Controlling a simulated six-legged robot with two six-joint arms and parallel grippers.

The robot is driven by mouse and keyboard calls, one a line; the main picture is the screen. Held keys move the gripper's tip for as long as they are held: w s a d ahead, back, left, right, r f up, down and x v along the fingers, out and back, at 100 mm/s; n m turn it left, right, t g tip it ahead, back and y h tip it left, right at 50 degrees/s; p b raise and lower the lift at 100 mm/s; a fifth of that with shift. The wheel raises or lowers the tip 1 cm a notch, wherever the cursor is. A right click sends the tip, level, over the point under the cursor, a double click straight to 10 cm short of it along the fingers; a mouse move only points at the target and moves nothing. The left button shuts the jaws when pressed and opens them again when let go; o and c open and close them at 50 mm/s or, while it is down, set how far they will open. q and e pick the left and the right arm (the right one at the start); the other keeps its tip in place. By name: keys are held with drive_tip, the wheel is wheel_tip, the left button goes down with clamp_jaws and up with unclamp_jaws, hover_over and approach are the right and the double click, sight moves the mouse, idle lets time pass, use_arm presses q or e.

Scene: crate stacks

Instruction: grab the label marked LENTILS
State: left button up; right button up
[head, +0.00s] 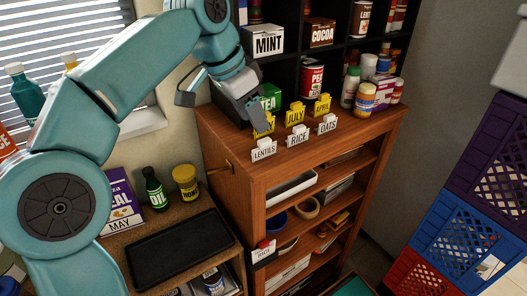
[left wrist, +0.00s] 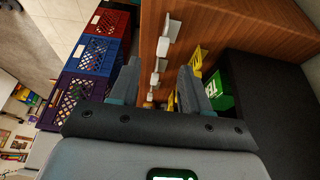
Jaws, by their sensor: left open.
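The white LENTILS label (head: 264,150) stands upright on top of the wooden cabinet, near its front left corner. White labels RICE (head: 298,137) and OATS (head: 328,124) stand to its right. My left gripper (head: 222,114) is open and empty, above and to the left of the LENTILS label, apart from it. One finger overlaps a yellow label in the head view. In the left wrist view my open gripper (left wrist: 157,88) faces a row of white labels (left wrist: 163,47); their lettering is unreadable there. My right gripper is not in view.
Yellow JULY (head: 295,115) and APRIL (head: 322,104) labels stand behind the white ones. Coloured crates (head: 462,228) stack at the right. A lower shelf holds a black tray (head: 180,248).

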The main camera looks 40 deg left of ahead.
sight(264, 140)
use_arm(q)
drive_tip(key=x, duration=0.3)
drive_tip(key=shift+w+d+f, duration=0.1)
drive_tip(key=shift+d+f, duration=0.1)
drive_tip(key=shift+f, duration=0.25)
drive_tip(key=x, duration=0.2)
drive_tip(key=a+x, duration=0.1)
drive_tip(key=x, duration=0.1)
drive_tip(key=shift+w, duration=0.15)
drive_tip(key=shift+w+d+f, duration=0.15)
drive_tip(key=shift+d+f, duration=0.1)
drive_tip(key=shift+f, duration=0.1)
drive_tip(key=shift+c, duration=0.3)
drive_tip(key=shift+a, duration=0.1)
clamp_jaws()
